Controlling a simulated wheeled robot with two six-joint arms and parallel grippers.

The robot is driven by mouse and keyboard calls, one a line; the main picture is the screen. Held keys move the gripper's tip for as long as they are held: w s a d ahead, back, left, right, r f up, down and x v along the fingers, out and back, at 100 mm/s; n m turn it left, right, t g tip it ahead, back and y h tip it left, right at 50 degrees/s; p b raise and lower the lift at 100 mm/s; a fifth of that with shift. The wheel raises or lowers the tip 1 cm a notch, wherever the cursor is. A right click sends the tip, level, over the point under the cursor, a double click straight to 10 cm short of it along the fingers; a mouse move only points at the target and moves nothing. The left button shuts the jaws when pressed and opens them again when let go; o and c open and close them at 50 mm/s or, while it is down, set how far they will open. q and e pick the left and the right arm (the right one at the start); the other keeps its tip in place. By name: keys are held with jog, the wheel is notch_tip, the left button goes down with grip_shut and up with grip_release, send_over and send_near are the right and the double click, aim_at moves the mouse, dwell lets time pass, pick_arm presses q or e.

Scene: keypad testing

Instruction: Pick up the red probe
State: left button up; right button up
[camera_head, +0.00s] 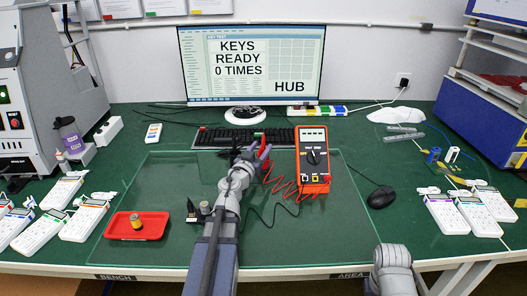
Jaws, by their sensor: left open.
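The red probe (262,141) shows as a small red piece near the front edge of the keyboard, just left of the orange multimeter (312,158). A red coiled lead (281,184) runs beside the multimeter. My left gripper (249,156) is open at the probe, with its fingers close around or beside it. The gripper and wrist hide part of the probe, and I cannot tell whether they touch. Part of my right arm shows at the bottom right, and its gripper is out of view.
A black keyboard (222,137) lies behind the gripper, below a monitor (250,62). A black mouse (381,197) is right of the multimeter. A red tray (153,232) holds a small yellowish item. White keypads (447,214) lie at both sides. The front middle mat is mostly clear.

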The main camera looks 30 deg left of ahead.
pick_arm(q)
jog(key=w, duration=0.4)
jog(key=w+a, duration=0.1)
jog(key=w, duration=0.1)
grip_shut()
dwell(0.3)
